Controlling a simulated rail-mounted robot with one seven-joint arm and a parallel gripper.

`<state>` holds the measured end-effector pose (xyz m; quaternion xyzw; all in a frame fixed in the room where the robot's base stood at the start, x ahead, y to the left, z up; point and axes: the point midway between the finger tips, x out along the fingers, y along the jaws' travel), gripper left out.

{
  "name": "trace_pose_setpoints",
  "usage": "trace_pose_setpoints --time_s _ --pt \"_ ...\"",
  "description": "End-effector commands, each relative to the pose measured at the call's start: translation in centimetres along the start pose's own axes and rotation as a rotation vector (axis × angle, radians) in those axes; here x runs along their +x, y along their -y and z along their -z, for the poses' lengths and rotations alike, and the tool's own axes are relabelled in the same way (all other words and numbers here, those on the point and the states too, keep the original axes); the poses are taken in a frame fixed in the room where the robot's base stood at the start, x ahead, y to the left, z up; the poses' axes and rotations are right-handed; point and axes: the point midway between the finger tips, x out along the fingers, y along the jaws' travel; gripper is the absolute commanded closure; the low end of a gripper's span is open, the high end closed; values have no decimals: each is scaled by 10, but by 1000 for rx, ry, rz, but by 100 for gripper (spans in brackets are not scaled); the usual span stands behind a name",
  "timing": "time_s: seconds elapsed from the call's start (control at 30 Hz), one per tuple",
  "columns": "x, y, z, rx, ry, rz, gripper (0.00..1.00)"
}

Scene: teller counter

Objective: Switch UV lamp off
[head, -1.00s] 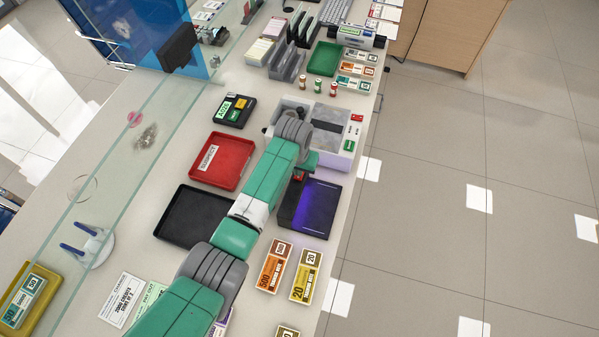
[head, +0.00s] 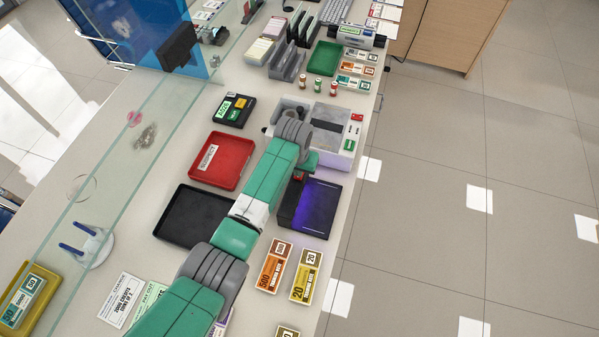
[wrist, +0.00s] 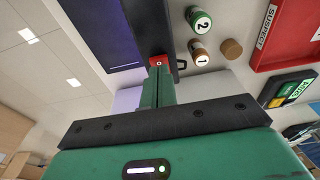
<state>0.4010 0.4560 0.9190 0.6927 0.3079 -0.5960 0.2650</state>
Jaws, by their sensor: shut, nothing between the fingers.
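The UV lamp (head: 322,208) is a dark, flat box on the counter at the right of my arm in the head view, with a violet glow on its surface. In the wrist view its dark body (wrist: 95,28) fills the top, with a thin pale line on it. A red switch (wrist: 159,61) with a small white mark sits at the lamp's near end. My gripper (wrist: 158,72) is shut and empty, its fingertips right at the red switch. I cannot tell whether they touch it.
A grey-white machine (head: 325,130) stands just behind the lamp. A red tray (head: 222,160) and a black tray (head: 190,215) lie left of my arm. Banknote bundles (head: 274,266) lie in front. Numbered cylinders (wrist: 200,20) stand nearby in the wrist view.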

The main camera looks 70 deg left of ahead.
Motion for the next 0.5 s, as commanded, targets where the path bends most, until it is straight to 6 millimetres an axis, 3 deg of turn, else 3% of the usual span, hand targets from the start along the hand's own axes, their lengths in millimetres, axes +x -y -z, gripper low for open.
trace_pose_setpoints --time_s 0.5 --pt "8 0 -1 0 0 0 100"
